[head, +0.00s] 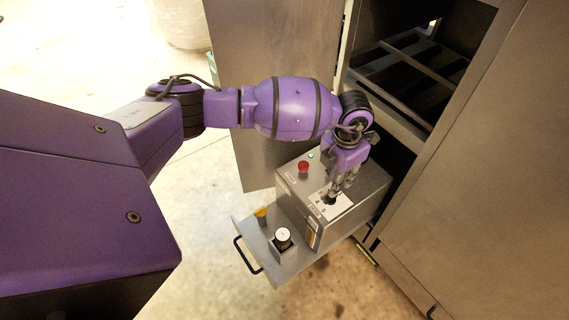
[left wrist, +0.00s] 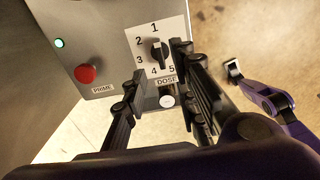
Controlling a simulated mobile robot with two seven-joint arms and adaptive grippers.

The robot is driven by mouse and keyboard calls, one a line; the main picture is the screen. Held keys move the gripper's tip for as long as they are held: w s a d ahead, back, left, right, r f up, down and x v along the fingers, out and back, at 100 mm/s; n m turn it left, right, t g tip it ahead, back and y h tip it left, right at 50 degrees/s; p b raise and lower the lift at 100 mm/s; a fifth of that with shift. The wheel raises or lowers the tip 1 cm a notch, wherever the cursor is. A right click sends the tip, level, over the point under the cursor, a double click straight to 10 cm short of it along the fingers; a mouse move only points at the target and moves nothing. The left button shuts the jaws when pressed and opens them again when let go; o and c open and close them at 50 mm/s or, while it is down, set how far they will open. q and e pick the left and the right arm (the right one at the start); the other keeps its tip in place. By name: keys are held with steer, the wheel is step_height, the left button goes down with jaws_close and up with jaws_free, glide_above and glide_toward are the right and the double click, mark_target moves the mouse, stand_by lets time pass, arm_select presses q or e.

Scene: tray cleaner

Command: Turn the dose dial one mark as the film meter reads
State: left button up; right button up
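The dose dial (left wrist: 158,53) is a black knob on a white plate marked 1 to 5, on a grey metal box (head: 351,222). I cannot make out which number it points to. My left gripper (left wrist: 161,64) is open, its dark fingers on either side of the dial's lower part; whether they touch it is unclear. In the head view the left gripper (head: 341,184) comes down over the dial plate (head: 325,206) and hides the knob. An orange and pale strip (head: 313,234) on the box's front may be the film meter; its reading is too small.
A red PRIME button (left wrist: 86,73) and a lit green lamp (left wrist: 59,43) sit left of the dial. A black post with a white top (head: 283,236) and a yellow knob (head: 261,214) stand on the shelf (head: 293,267) before the box. The open cabinet (head: 440,190) is close at right.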

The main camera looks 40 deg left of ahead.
arm_select(q)
steer(key=shift+r, duration=2.15)
